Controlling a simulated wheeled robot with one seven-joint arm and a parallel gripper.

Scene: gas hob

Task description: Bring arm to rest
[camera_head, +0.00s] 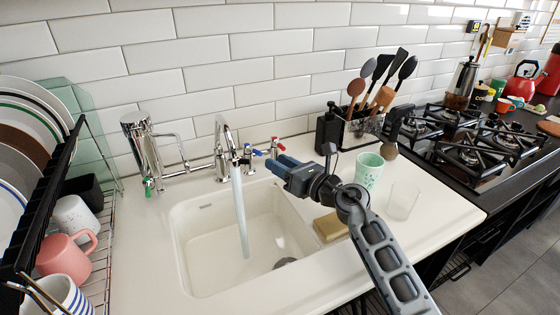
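My gripper (277,164) reaches in from the lower right over the right rim of the white sink (190,262). Its blue-grey end points left toward the tap handles. The chrome tap (221,145) stands behind the basin, and a stream of water (239,215) runs from it into the basin. A blue tap handle (247,157) and a red tap handle (276,148) are close to the fingertips. I cannot tell whether the gripper touches them. The gap between the fingers is not clear, and no held object shows.
A green cup (369,170), a clear glass (402,201) and a sponge (331,227) are beside my arm. A black bottle (327,130) and a utensil holder (357,130) stand behind. A dish rack (100,240) fills the left; the gas hob (470,150) is right.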

